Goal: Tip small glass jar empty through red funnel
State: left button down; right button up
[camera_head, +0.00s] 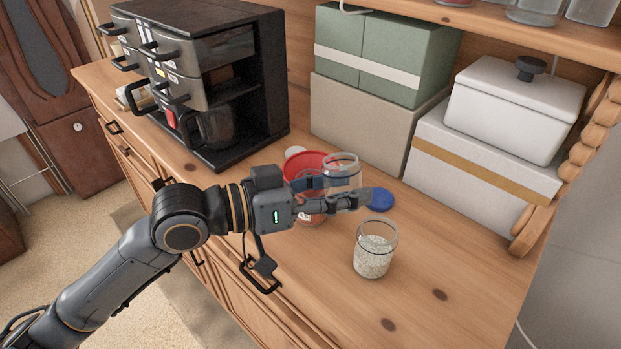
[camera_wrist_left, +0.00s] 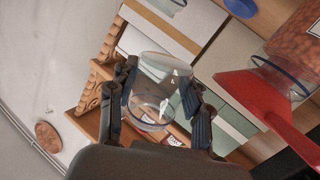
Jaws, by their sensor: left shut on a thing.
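My left gripper (camera_head: 350,196) is shut on a small clear glass jar (camera_head: 342,170). In the left wrist view the jar (camera_wrist_left: 155,92) sits between both fingers, and I see no contents in it. It is beside the wide red funnel (camera_head: 303,162), above the dresser top. The red funnel (camera_wrist_left: 256,98) also shows in the left wrist view, at the mouth of a larger jar (camera_wrist_left: 297,48) of orange-brown contents. In the head view my gripper partly hides the funnel and the larger jar (camera_head: 310,218). My right gripper is not in view.
An open glass jar of pale grains (camera_head: 373,262) stands in front on the wooden dresser (camera_head: 440,270). A blue lid (camera_head: 381,200) lies behind it. A black coffee machine (camera_head: 262,100) stands left, green boxes (camera_head: 420,55) and a white canister (camera_head: 515,105) behind. The right front is clear.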

aim_at(342, 186)
pick_arm(q)
jog(key=shift+s+d+f+m, duration=0.25)
jog(key=shift+s+f+m, duration=0.35)
jog(key=shift+f+m, duration=0.35)
jog(key=shift+s+d+m+t+y, duration=0.15)
jog(key=shift+s+m+t+y, duration=0.15)
jog(key=shift+m, duration=0.25)
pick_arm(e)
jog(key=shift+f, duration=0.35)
pick_arm(q)
jog(key=shift+w+r+p, duration=0.1)
jog(key=shift+r+p, duration=0.2)
jog(key=shift+p, duration=0.15)
notch_tip(342, 186, up, 4)
jog(key=p, duration=0.4)
jog(key=shift+f, duration=0.3)
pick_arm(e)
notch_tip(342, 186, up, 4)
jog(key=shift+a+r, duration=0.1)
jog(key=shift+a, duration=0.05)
